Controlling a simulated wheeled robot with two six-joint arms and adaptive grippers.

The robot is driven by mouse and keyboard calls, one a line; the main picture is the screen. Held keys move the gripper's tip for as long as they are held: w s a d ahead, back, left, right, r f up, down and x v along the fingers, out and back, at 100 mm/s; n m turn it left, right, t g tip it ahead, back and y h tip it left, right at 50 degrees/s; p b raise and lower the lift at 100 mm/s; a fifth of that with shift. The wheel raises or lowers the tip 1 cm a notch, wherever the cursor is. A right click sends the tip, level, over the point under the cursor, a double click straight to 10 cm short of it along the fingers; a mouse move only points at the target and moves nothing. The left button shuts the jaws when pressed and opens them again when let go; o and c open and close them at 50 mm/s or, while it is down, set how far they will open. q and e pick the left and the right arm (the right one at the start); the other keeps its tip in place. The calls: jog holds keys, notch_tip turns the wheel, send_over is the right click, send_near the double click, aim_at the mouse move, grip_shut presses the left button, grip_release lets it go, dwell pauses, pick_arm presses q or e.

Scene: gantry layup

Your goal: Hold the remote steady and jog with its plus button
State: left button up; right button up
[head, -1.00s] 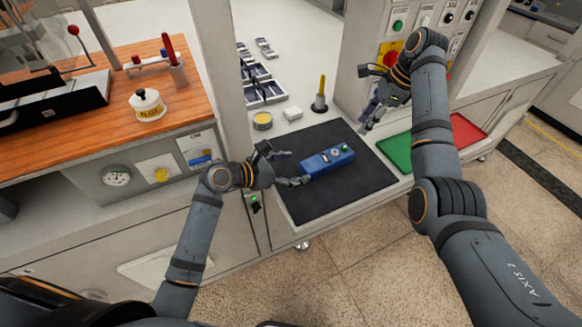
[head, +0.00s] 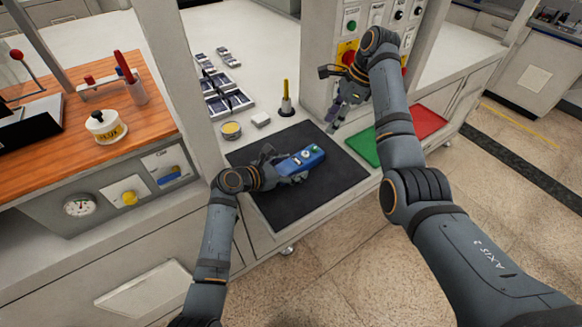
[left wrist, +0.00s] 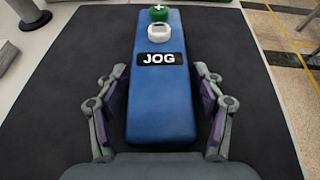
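The blue remote (head: 308,157) lies on the dark mat (head: 262,205). In the left wrist view the remote (left wrist: 160,100) bears a JOG label, a white round part and, at its far end, a green plus button (left wrist: 159,13). My left gripper (head: 288,168) is low at the remote's near end. In the left wrist view its fingers stand open on both sides of the body, with narrow dark gaps showing. My right gripper (head: 337,119) hangs near the mat's far right corner, apart from the remote. Its finger opening is too small to tell.
Behind the mat are a yellow tin (head: 231,130), a white block (head: 261,120) and a yellow-handled tool on a stand (head: 286,100). Green (head: 362,146) and red (head: 425,121) trays lie at right. A control panel (head: 355,20) and a left post (head: 180,80) bound the area.

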pick_arm(q)
jog(key=c, duration=1.1)
pick_arm(e)
jog(key=shift+c, duration=0.4)
grip_shut()
